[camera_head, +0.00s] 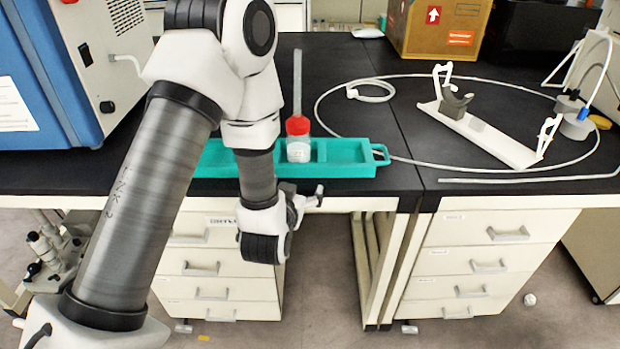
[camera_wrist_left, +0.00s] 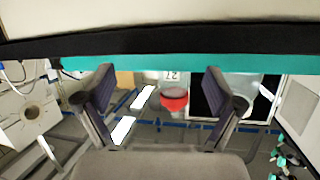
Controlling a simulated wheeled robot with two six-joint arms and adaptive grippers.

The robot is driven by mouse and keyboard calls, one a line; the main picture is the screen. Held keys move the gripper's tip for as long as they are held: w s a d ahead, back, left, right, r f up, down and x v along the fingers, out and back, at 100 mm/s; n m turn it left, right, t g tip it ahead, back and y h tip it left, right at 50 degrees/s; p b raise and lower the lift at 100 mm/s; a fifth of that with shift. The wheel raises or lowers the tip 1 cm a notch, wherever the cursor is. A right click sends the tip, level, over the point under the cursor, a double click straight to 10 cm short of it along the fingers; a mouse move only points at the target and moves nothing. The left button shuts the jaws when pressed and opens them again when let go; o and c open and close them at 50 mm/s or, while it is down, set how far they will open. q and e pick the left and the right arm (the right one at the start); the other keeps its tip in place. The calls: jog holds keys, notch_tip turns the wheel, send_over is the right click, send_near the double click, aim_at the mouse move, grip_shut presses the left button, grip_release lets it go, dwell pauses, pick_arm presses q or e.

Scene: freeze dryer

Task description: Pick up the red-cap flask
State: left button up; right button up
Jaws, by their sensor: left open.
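The red-cap flask (camera_head: 298,149) stands upright in the teal tray (camera_head: 350,170) near the front edge of the black bench. It has a whitish body, a red cap and a tall grey tube rising from the cap. My left gripper (camera_head: 306,197) is just in front of the tray, below the flask in the head view, and partly hidden by its own wrist. In the left wrist view its two fingers (camera_wrist_left: 158,76) are spread wide and empty. My right gripper is not in view.
A blue and white machine (camera_head: 70,75) stands at the left of the bench. A white rack (camera_head: 480,133) lies at the right inside a loop of pale tubing (camera_head: 318,105). An orange box (camera_head: 437,30) is at the back. Drawers (camera_head: 492,262) are below the bench.

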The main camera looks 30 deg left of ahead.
aim_at(296, 150)
pick_arm(q)
jog(key=w+a+r+n+t+y+b, duration=0.1)
jog(key=b, duration=0.2)
jog(key=r+t+y+b, duration=0.1)
jog(key=b, duration=0.3)
jog(key=shift+w+a+r+n+t, duration=0.35)
jog(key=shift+w+a+n+t, duration=0.05)
jog(key=x, duration=0.7)
jog(key=shift+w+a+r, duration=0.15)
jog(key=shift+a+r, duration=0.15)
jog(key=shift+a, duration=0.1)
jog(key=c, duration=1.8)
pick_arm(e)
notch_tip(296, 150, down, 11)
